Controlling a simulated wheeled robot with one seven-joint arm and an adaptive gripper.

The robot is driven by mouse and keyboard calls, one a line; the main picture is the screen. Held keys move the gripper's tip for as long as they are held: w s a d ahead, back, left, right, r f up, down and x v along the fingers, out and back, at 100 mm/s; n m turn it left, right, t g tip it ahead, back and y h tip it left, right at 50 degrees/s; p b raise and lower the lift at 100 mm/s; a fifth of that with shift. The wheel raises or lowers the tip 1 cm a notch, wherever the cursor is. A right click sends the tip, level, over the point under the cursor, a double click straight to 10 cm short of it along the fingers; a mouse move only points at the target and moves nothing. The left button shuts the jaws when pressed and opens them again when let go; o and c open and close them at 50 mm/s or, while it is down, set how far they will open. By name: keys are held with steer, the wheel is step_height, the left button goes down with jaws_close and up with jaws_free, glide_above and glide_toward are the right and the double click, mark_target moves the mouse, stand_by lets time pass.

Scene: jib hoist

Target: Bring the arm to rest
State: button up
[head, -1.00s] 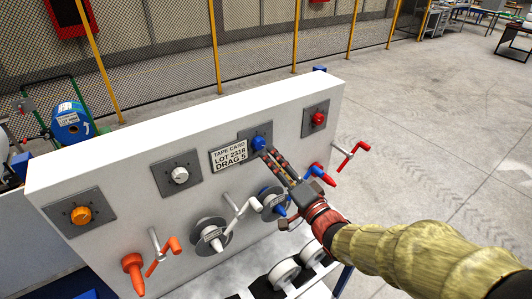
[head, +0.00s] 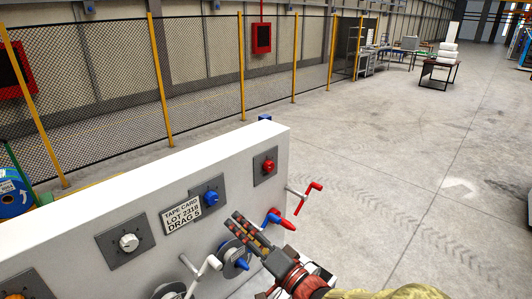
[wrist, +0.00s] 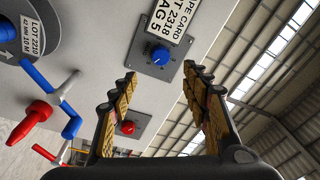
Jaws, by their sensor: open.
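My gripper (head: 237,219) is open and empty in front of the white panel (head: 180,160). Its two fingers stand apart in the wrist view (wrist: 157,78), with nothing between them. The blue knob (head: 211,198) on its grey plate is just beyond the fingertips, with a visible gap. In the wrist view the blue knob (wrist: 159,54) lies ahead of the space between the fingers. My forearm in its yellow sleeve enters at the lower right of the head view.
The tape card (head: 182,214) is left of the blue knob. A red knob (head: 269,166) and a white knob (head: 129,242) are on the panel. A red crank (head: 309,194) and a white crank (head: 205,268) stick out near my gripper. Open floor (head: 400,180) lies right.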

steer(key=s+d+f+n+g+h, duration=0.1)
steer(key=d+f+n+g+h, duration=0.3)
steer(key=d+f+h, duration=0.85)
steer(key=s+d+g+h+b, duration=0.1)
steer(key=s+d+g+b, duration=0.2)
steer(key=s+d+b, duration=0.7)
steer(key=s+d, duration=0.6)
steer(key=s, duration=0.5)
steer(key=shift+r+m, duration=0.2)
steer(key=shift+m, duration=0.1)
steer(key=shift+s, duration=0.1)
